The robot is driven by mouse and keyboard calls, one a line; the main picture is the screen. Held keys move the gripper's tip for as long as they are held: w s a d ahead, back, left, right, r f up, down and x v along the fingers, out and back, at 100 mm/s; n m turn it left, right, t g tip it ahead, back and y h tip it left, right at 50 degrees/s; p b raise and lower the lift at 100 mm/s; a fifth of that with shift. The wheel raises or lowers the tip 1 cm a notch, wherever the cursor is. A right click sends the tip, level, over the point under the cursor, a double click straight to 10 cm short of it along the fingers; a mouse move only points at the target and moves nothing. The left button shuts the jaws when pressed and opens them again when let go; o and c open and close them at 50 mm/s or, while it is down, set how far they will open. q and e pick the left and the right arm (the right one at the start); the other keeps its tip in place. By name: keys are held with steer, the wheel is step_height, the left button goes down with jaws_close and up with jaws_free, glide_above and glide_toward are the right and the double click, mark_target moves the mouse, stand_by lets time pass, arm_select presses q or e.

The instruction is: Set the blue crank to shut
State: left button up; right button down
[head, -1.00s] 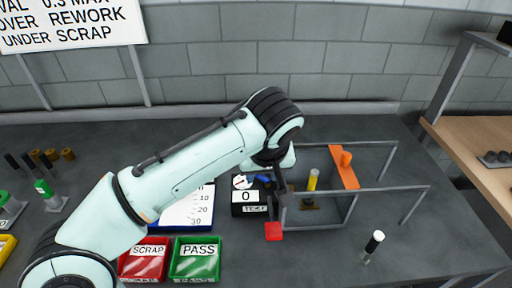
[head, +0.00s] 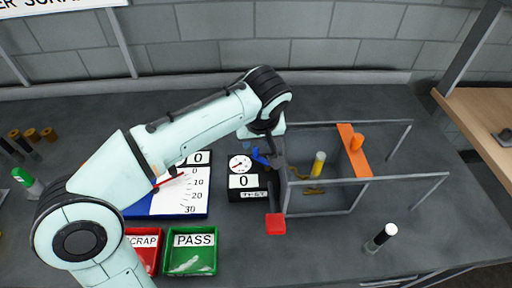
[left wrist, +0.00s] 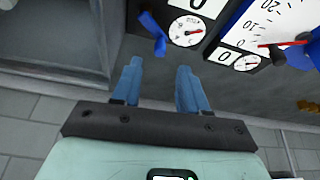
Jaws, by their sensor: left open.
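The blue crank (head: 260,157) sits beside a small white dial in the head view, partly hidden by my left arm. It also shows in the left wrist view (left wrist: 154,34) as a slanted blue handle near the top, just left of the dial. My left gripper (left wrist: 160,84) has two blue fingers, spread apart with nothing between them. The crank lies beyond the fingertips, with a visible gap in that view. In the head view the fingers are mostly hidden behind my wrist. My right gripper is not in view.
A dial (head: 240,164) and a counter reading 0 (head: 243,181) stand left of the crank. An open metal frame with an orange plate (head: 353,150) and a red-ended bar (head: 276,223) stands right. The green PASS bin (head: 192,262) and a black-and-white post (head: 381,239) are in front.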

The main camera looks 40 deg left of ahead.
mark_target(256, 148)
arm_select(q)
steer(key=x, duration=0.5)
steer(key=shift+w+a+f+b, duration=0.1)
steer(key=shift+f+b, duration=0.2)
steer(key=shift+f, duration=0.05)
jaws_close()
